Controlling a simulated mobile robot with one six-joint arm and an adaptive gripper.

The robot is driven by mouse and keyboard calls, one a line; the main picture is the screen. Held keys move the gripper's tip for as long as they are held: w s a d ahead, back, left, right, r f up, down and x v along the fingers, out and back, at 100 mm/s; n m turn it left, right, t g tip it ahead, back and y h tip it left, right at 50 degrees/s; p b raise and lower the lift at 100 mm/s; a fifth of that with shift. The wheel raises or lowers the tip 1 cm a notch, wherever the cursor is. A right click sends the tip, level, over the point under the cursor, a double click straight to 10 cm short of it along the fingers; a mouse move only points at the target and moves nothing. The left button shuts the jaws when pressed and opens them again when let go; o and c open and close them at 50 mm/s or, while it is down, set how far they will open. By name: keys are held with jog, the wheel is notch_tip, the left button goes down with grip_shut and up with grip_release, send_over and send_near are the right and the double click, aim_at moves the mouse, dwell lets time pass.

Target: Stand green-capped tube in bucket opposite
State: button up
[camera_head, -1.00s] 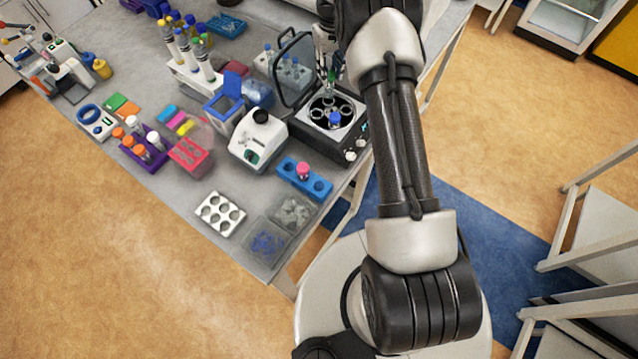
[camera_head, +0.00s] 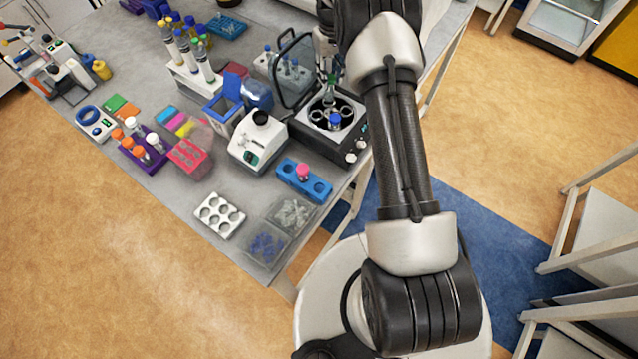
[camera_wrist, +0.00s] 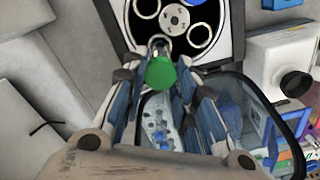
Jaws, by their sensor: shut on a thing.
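The green-capped tube (camera_wrist: 161,74) is held cap toward the wrist camera between the fingers of my gripper (camera_wrist: 160,84), which is shut on it. In the head view, my gripper (camera_head: 329,72) is above the far side of the open centrifuge (camera_head: 312,124). The centrifuge's round rotor (camera_wrist: 175,18) has several ring-shaped buckets. A blue-capped tube (camera_head: 335,119) stands in the near bucket; its cap also shows at the top of the wrist view (camera_wrist: 207,8). The held tube's lower end is at the far bucket; I cannot tell how deep it sits.
The raised clear centrifuge lid (camera_head: 296,62) stands close to the left of my gripper. A white mixer (camera_head: 257,140) and a blue rack with a pink-capped tube (camera_head: 302,180) stand nearby. A tube rack (camera_head: 290,80) is behind the lid.

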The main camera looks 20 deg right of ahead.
aim_at(329, 89)
jog(key=shift+f, duration=0.15)
jog(key=shift+f+b, duration=0.55)
jog(key=shift+f, duration=0.1)
jog(key=shift+f, duration=0.2)
jog(key=shift+f+b, duration=0.75)
jog(key=shift+f, duration=0.25)
jog(key=shift+f, duration=0.2)
jog(key=shift+f+b, duration=0.85)
jog(key=shift+f, duration=0.25)
jog(key=o, duration=0.9)
